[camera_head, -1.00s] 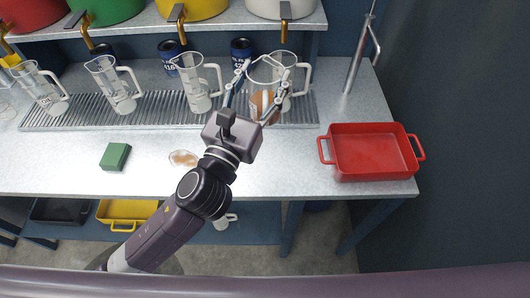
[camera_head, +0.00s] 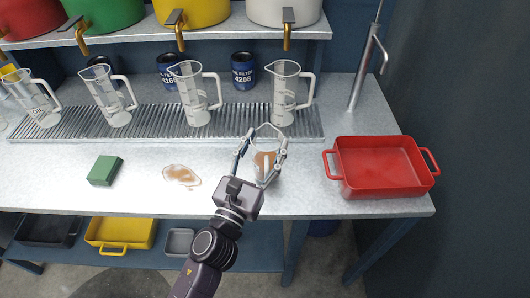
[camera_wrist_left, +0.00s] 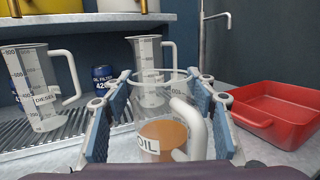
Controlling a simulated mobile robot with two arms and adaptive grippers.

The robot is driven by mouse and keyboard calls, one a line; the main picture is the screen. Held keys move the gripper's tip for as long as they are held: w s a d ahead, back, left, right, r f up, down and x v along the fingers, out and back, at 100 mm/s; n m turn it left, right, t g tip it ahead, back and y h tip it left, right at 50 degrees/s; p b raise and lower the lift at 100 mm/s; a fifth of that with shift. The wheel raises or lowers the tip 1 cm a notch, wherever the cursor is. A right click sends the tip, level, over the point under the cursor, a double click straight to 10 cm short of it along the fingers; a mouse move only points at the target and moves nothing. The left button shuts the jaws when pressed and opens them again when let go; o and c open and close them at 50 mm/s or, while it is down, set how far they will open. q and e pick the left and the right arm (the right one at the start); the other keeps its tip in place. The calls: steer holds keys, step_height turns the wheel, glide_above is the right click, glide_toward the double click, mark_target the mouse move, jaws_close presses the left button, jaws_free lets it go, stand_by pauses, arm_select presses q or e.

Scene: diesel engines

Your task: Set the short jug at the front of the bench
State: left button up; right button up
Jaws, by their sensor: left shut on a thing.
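The short jug (camera_head: 265,158) is clear, with amber liquid inside and a white handle. In the left wrist view the jug (camera_wrist_left: 165,132) shows an "OIL" label and stands upright between the fingers. My left gripper (camera_head: 260,142) is shut on it, one finger on each side. The jug is over the front part of the bench (camera_head: 130,195), in front of the grate. I cannot tell whether its base touches the bench. My right gripper is not in view.
Several tall clear jugs (camera_head: 198,95) stand on the ridged grate (camera_head: 150,125). A red tray (camera_head: 380,165) is to the right. A green sponge (camera_head: 105,170) and a brown spill (camera_head: 181,176) lie left of my gripper. Blue cans (camera_head: 243,72) stand behind.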

arm_select(q)
steer(key=shift+f, duration=0.75)
steer(key=shift+d, duration=0.1)
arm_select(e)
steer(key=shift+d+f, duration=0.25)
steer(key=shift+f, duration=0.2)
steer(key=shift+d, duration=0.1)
arm_select(q)
steer(key=shift+f+b, duration=0.1)
steer(key=shift+b, duration=0.2)
steer(key=o, duration=1.8)
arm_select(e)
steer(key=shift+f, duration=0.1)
